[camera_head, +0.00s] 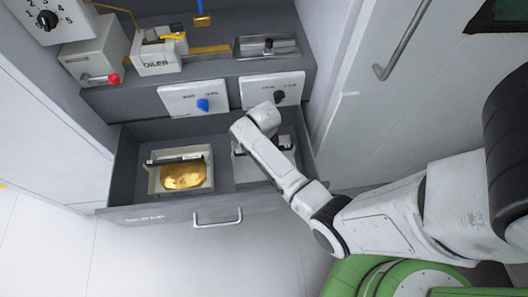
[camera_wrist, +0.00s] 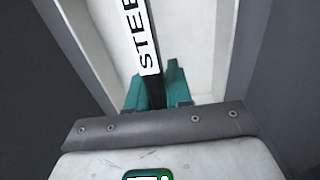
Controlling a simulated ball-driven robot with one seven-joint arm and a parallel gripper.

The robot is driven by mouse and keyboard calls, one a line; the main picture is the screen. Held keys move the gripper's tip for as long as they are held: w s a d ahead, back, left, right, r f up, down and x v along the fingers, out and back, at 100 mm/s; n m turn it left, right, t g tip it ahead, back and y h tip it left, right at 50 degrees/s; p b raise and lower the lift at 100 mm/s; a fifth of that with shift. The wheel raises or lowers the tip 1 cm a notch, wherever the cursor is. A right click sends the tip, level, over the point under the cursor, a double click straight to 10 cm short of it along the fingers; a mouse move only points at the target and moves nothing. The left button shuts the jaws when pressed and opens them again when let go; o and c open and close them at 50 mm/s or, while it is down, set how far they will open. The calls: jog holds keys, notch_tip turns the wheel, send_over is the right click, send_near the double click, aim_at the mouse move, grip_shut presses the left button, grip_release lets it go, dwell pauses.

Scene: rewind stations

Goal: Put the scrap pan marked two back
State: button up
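The open drawer (camera_head: 165,212) holds two pale pans. The right pan (camera_head: 245,170) is partly hidden behind my arm. In the wrist view it shows as a pale tray (camera_wrist: 205,45) with a dark bar handle (camera_wrist: 157,85) and a white label starting "STEE" (camera_wrist: 142,35). The teal fingers of my gripper (camera_wrist: 157,93) lie against both sides of that bar, and the pan still sits down in the drawer. The left pan (camera_head: 152,184) has a dark bar and holds a gold-coloured heap (camera_head: 184,175). I see no number two on either pan.
The drawer's front handle (camera_head: 218,217) faces the open floor. Above it are two white panels, one with a blue knob (camera_head: 203,105) and one with a dark knob (camera_head: 279,97). The shelf carries an oiler (camera_head: 158,58) and a metal tray (camera_head: 267,47). A cabinet door stands at right.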

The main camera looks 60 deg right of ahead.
jog(key=o, duration=0.4)
jog(key=shift+r, duration=0.1)
notch_tip(320, 180, up, 12)
jog(key=shift+f+p, duration=0.1)
jog(key=shift+p, duration=0.9)
jog(key=shift+s+n, duration=0.15)
jog(key=shift+n, duration=0.15)
jog(key=s+a+r+n, duration=0.1)
jog(key=s+a+n, duration=0.2)
jog(key=n, duration=0.5)
jog(key=s+a+r+n, duration=0.2)
jog(key=s+a+n, duration=0.2)
jog(key=n, duration=0.5)
jog(key=s+a+r+n+t, duration=0.1)
jog(key=s+a+n, duration=0.2)
jog(key=s+n, duration=0.3)
jog(key=shift+a+r+n, duration=0.15)
jog(key=shift+a+n, duration=0.05)
jog(key=shift+n, duration=0.65)
jog(key=shift+a+r+n, duration=0.1)
jog(key=shift+a+n, duration=0.1)
jog(key=shift+n, duration=0.65)
jog(key=shift+s+a+r+n, duration=0.2)
jog(key=shift+a+n, duration=0.1)
jog(key=shift+n, duration=0.3)
